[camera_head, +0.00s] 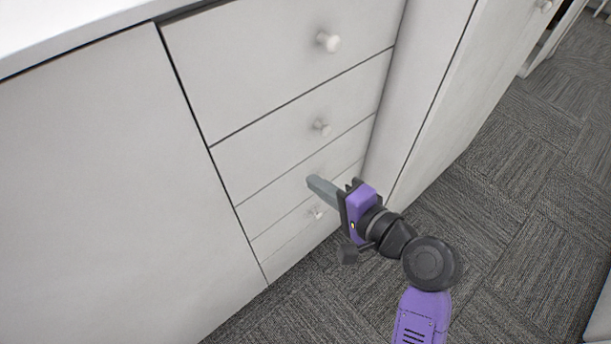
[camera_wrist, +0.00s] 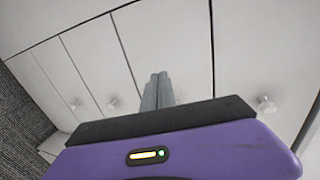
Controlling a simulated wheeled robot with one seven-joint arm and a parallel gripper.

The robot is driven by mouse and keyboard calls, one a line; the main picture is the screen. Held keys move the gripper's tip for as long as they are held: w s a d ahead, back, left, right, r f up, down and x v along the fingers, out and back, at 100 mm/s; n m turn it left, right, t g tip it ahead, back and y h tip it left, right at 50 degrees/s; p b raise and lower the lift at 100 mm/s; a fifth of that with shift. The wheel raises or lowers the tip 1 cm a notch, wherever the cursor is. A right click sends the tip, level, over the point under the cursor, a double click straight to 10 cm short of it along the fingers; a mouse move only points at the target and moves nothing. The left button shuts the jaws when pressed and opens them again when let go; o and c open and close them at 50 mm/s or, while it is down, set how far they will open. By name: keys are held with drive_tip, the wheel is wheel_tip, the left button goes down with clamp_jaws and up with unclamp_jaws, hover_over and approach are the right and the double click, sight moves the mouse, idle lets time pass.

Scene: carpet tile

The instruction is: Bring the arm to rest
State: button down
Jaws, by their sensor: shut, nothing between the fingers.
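My gripper (camera_head: 314,182) is purple and black with grey fingers. In the head view it is stretched out in front of a white drawer unit (camera_head: 270,60), its fingertips over the lower drawers. In the wrist view the two fingers of my gripper (camera_wrist: 160,78) lie side by side, shut and empty, pointing at the drawer fronts. I cannot tell how far the fingertips are from the drawer face. My purple and black arm reaches up from the bottom of the head view.
The drawers have round white knobs, such as the top knob (camera_head: 329,42) and the second knob (camera_head: 321,128). A low knob (camera_head: 316,213) is close by my gripper. A plain white panel (camera_head: 100,200) is at left. Grey carpet (camera_head: 520,190) is open at right.

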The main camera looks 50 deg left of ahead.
drive_tip(key=shift+d+r, duration=0.2)
drive_tip(key=shift+d, duration=0.4)
